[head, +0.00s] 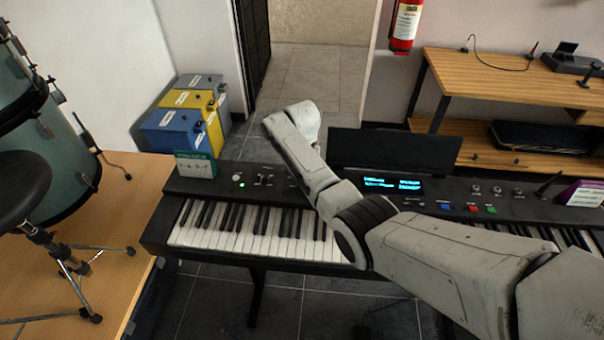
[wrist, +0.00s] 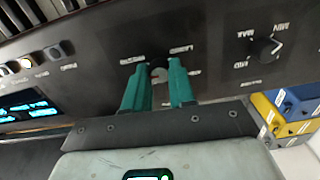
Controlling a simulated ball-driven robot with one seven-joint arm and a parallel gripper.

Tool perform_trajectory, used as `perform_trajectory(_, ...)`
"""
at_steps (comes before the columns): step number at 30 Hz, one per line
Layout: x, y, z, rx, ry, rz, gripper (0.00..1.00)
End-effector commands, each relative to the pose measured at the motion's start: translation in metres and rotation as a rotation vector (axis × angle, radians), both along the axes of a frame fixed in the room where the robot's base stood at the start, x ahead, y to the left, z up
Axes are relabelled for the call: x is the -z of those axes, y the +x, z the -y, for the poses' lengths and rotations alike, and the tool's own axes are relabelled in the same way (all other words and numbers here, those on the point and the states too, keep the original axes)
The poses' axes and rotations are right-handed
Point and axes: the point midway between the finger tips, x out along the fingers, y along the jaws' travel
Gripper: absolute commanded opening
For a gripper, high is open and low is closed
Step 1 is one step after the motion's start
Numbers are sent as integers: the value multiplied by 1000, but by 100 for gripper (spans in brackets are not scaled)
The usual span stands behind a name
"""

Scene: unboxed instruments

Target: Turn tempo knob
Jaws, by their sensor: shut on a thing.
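The panel's lit display (head: 393,184) shows right of my arm. A drum (head: 60,150) and stool (head: 22,185) are at left; a wooden shelf (head: 500,85) is at right.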

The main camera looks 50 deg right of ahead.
Motion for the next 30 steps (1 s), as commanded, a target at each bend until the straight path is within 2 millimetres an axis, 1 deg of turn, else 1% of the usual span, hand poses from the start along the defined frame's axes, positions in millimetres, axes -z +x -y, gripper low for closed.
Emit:
perform_trajectory(6, -1, 1, 0, 189, -1, 3, 0)
perform_trajectory(15, -1, 1, 0, 384, -1, 3, 0)
perform_trajectory(22, -1, 1, 0, 461, -3, 4, 0)
perform_trajectory(30, -1, 1, 1, 487, -2, 4, 0)
